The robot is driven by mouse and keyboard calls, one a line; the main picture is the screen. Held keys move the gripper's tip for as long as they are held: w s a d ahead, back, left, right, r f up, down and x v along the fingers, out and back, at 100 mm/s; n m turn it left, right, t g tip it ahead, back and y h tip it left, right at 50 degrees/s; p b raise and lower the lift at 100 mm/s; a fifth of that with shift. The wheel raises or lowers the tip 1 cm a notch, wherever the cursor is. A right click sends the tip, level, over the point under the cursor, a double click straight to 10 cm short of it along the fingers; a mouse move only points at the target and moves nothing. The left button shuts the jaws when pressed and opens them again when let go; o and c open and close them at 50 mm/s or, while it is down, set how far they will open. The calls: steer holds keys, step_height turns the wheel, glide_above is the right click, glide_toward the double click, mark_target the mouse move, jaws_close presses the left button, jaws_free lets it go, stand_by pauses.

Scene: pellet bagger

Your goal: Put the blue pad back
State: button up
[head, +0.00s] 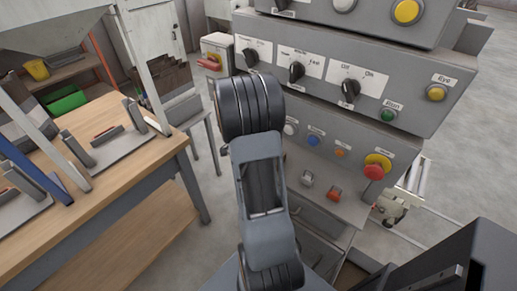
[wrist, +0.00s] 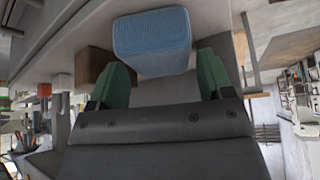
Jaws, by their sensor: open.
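The blue pad (wrist: 152,35) is a light-blue block with a textured face, at the top middle of the wrist view. My gripper (wrist: 163,78) has green fingertips spread wide, one on either side below the pad. The pad is narrower than the gap, with space visible to its right. I cannot tell how far it reaches between the fingers. A brown block (wrist: 92,64) sits left of the pad, partly behind the left fingertip. In the head view I make out neither my fingertips nor the pad.
A grey control panel (head: 330,70) with knobs and buttons stands close behind my arm. A wooden workbench (head: 110,190) with metal fixtures is at the left. A red emergency button (head: 374,171) juts from the panel. Open floor shows at the right.

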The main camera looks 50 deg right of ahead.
steer(key=shift+v, duration=1)
steer(key=w+a+b, duration=0.2)
steer(key=w+a, duration=0.1)
steer(key=a, duration=0.8)
steer(key=s+a+r+n+t+y, duration=0.2)
steer(key=s+a+r+n+y, duration=0.1)
steer(key=a+n, duration=0.6)
steer(key=s+a+r+n+t+y, duration=0.2)
steer(key=s+a+r+n, duration=0.3)
steer(key=a+n, duration=0.4)
steer(key=shift+s+a+r+n+t+y, duration=0.15)
steer(key=shift+s+r+n+t+y, duration=0.2)
steer(key=shift+s+n, duration=1)
steer(key=shift+w+n, duration=0.45)
steer(key=shift+w, duration=0.1)
